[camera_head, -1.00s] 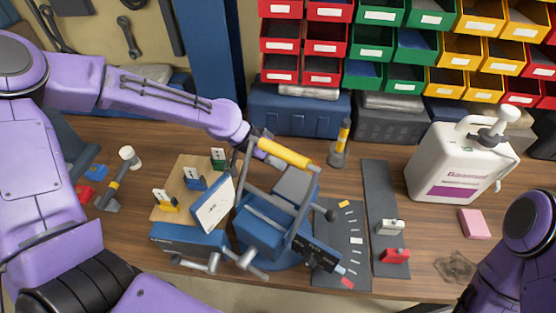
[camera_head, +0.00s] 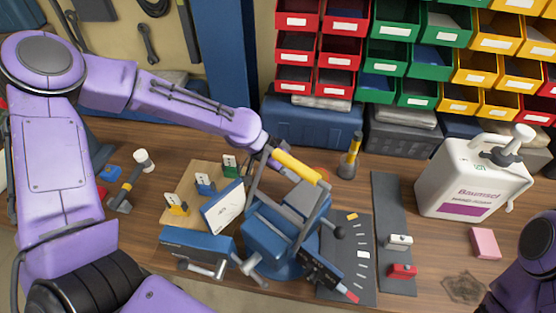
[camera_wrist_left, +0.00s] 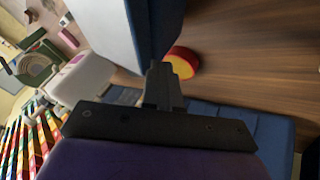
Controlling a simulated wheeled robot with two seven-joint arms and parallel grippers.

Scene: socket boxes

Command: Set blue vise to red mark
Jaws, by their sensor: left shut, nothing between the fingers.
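The blue vise (camera_head: 268,238) stands on the bench at the centre of the head view. A grey bar and a yellow handle (camera_head: 297,166) rise over it. A dark plate (camera_head: 345,275) with pale tick marks and a yellow mark lies to its right. A black bar (camera_head: 318,268) reaches from the vise over this plate and ends in a red tip (camera_head: 352,297); I cannot tell whether the red belongs to the bar or plate. My left gripper (camera_wrist_left: 163,85) is shut and empty, with a red-and-yellow round piece (camera_wrist_left: 183,63) close by. In the head view the handle largely hides its fingers.
A wooden board (camera_head: 185,205) with small coloured blocks is left of the vise. A white jug (camera_head: 470,180) and pink block (camera_head: 485,243) stand right. My right arm enters bottom right.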

